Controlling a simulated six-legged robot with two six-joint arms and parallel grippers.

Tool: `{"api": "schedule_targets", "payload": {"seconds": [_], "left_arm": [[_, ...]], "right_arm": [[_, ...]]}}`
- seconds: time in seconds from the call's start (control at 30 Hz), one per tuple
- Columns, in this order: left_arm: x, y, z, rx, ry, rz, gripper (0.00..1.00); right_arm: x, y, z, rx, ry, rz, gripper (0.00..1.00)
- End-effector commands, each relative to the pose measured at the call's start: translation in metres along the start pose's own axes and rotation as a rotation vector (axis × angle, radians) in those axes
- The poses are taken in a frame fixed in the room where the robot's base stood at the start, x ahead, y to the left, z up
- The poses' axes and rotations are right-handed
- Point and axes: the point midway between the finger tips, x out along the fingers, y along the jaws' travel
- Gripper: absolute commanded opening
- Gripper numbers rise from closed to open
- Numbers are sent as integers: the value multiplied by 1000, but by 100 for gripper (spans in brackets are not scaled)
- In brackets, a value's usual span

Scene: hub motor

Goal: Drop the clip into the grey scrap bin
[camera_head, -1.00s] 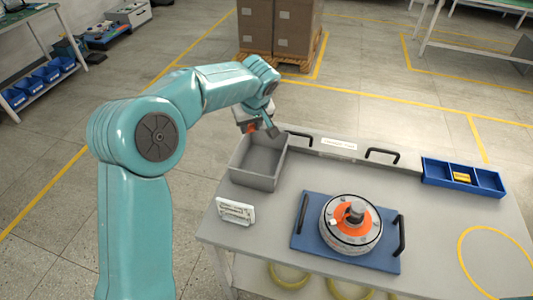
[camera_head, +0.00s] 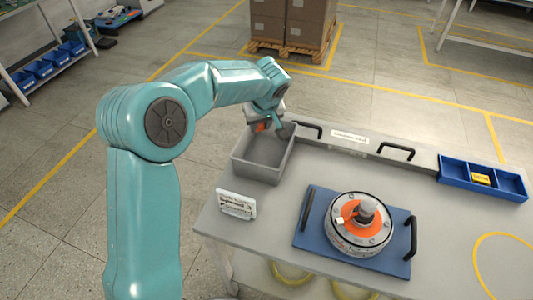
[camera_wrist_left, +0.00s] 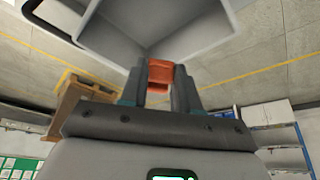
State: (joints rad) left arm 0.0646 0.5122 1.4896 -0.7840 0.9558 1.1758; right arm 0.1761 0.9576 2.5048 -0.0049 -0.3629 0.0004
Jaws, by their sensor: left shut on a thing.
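The clip (camera_wrist_left: 159,72) is a small orange piece held between the fingers of my left gripper (camera_wrist_left: 159,88) in the left wrist view. In the head view the clip (camera_head: 263,126) shows as an orange spot at my left gripper (camera_head: 272,127), which is at the back part of the grey scrap bin. The grey scrap bin (camera_head: 257,168) is an open box at the table's back left corner. It also shows in the wrist view (camera_wrist_left: 190,48), beyond the fingertips. The head view does not clearly show how high the clip is above the rim. My right gripper is not in view.
A hub motor (camera_head: 359,226) with an orange ring sits on a blue plate (camera_head: 313,218) with black handles. A white sign (camera_head: 236,204) stands in front of the bin. A blue divided tray (camera_head: 453,172) is at the right. Black handles line the back edge.

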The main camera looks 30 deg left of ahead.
Motion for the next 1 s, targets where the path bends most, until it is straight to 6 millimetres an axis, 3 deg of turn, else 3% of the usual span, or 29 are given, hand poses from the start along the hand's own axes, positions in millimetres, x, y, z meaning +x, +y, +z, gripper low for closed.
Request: {"api": "schedule_targets", "payload": {"seconds": [0.23, 0.27, 0.33, 0.37, 0.73, 0.87, 1.0], "left_arm": [[2, 2, 0, 0, 0, 0, 3], [2, 2, 0, 0, 0, 0, 34], [2, 2, -1, 0, 0, 0, 57], [3, 3, -1, 0, 0, 0, 60], [-4, 3, -1, 0, 2, 3, 60], [-27, 3, -1, 0, 3, 5, 60], [-65, 4, -2, -1, 4, 7, 60]], "right_arm": [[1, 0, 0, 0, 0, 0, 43], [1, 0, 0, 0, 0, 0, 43], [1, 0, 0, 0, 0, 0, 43], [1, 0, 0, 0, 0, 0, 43], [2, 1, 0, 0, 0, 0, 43], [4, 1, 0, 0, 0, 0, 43], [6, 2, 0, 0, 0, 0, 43]]}}
